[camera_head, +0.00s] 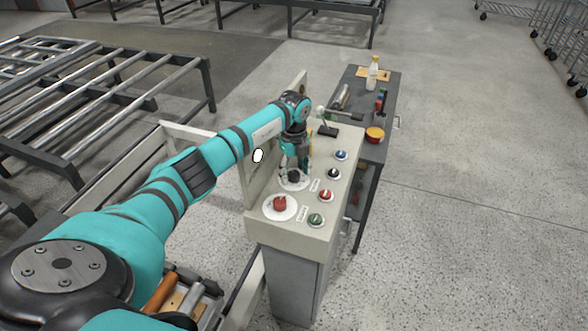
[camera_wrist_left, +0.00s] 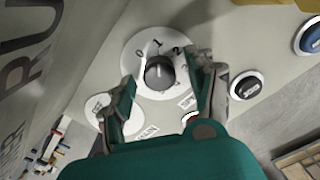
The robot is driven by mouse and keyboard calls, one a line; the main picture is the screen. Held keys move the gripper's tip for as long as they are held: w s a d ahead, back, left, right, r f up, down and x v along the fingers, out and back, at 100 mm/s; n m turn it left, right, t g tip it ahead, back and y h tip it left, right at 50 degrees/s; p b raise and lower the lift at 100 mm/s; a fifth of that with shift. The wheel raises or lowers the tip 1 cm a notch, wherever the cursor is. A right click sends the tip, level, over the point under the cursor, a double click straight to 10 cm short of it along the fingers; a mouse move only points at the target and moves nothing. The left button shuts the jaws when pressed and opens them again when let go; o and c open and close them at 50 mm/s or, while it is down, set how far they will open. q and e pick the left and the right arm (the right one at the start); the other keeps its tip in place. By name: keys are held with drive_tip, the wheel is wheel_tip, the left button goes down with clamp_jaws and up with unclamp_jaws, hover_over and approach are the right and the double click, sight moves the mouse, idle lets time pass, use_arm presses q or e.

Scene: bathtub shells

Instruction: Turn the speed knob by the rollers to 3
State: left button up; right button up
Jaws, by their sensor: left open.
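The black speed knob (camera_wrist_left: 159,73) sits on a round white dial (camera_wrist_left: 140,84) numbered 0, 1, 2 along its upper edge in the left wrist view. A light mark on the knob points roughly up, near 1; its exact setting is hard to read. My left gripper (camera_wrist_left: 162,90) is open, with one finger on each side of the knob; contact cannot be made out. In the head view the left gripper (camera_head: 293,172) hangs over the far dial of the panel, with the dark knob (camera_head: 293,177) partly hidden between its fingers. The right gripper is out of view.
A red knob (camera_head: 280,204) on another white dial stands nearer on the control panel (camera_head: 290,232). Blue (camera_head: 341,155), black (camera_head: 333,173), red (camera_head: 326,195) and green (camera_head: 316,219) buttons line the right side. An upright plate (camera_head: 250,182) borders the panel's left.

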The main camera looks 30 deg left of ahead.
use_arm(q)
drive_tip(key=shift+f, duration=0.25)
drive_tip(key=c, duration=1.1)
drive_tip(key=shift+c, duration=0.2)
